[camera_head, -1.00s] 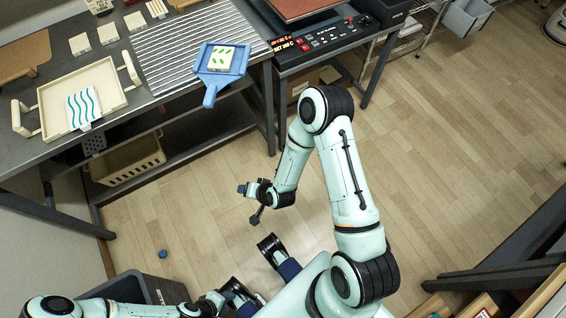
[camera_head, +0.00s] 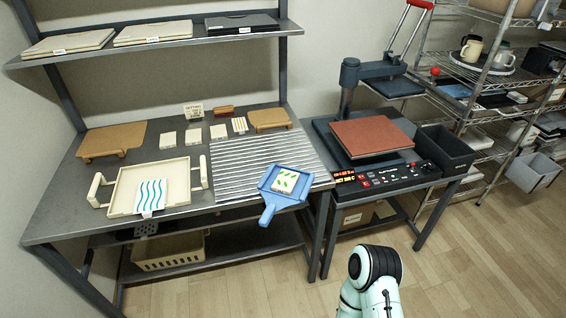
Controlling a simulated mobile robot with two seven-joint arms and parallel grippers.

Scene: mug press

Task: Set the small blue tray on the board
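The small blue tray (camera_head: 264,195) sits at the front right corner of the bench, partly over the ribbed metal mat, with its handle pointing to the front past the bench edge. A white tile with green marks (camera_head: 284,182) lies in it. Two wooden boards lie on the bench: a larger one (camera_head: 113,138) at the back left and a smaller one (camera_head: 269,119) at the back right, behind the ribbed mat. I cannot tell which is the task's board. Neither gripper is in view; only one of my arm links shows at the bottom.
A cream tray (camera_head: 127,188) with two handles holds a wavy blue-striped tile. The ribbed mat (camera_head: 255,163) is largely bare. Several small tiles stand behind it. A heat press (camera_head: 370,136) is on the right, with a dark bin (camera_head: 446,150) beside it. A shelf (camera_head: 160,42) overhangs the back.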

